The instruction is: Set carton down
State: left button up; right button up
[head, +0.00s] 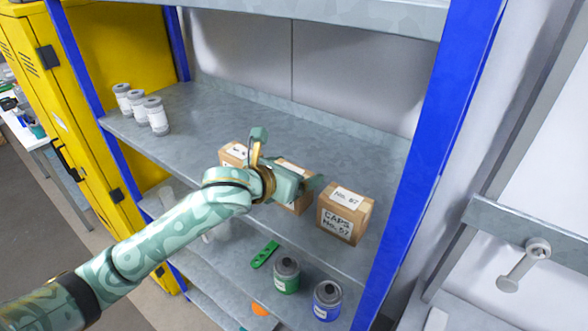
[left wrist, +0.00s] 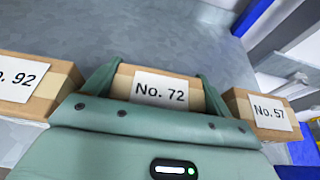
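A brown carton labelled No. 72 (left wrist: 160,88) is between the two fingers of my left gripper (left wrist: 158,76), and the fingers lie against its sides. In the head view the carton (head: 300,204) is partly hidden behind my left gripper (head: 290,180). It is upright at the front of the grey shelf (head: 220,120), in line with its neighbours; whether its base touches the shelf is hard to tell. Carton No. 57 (head: 344,213) stands to its right, and carton No. 92 (left wrist: 30,85) to its left, each with a gap. My right gripper is not in view.
Several white-grey canisters (head: 140,108) stand at the shelf's left end. A blue upright (head: 425,150) bounds the shelf on the right. On the lower shelf are a green can (head: 287,276), a blue can (head: 327,300) and a green strip (head: 264,254). The shelf behind the cartons is clear.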

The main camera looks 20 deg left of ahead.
pick_arm(q)
jog(key=shift+o, duration=1.1)
jog(key=shift+r, duration=0.2)
jog(key=b+v, duration=0.1)
jog(key=v, duration=1.1)
jog(key=shift+f, duration=0.1)
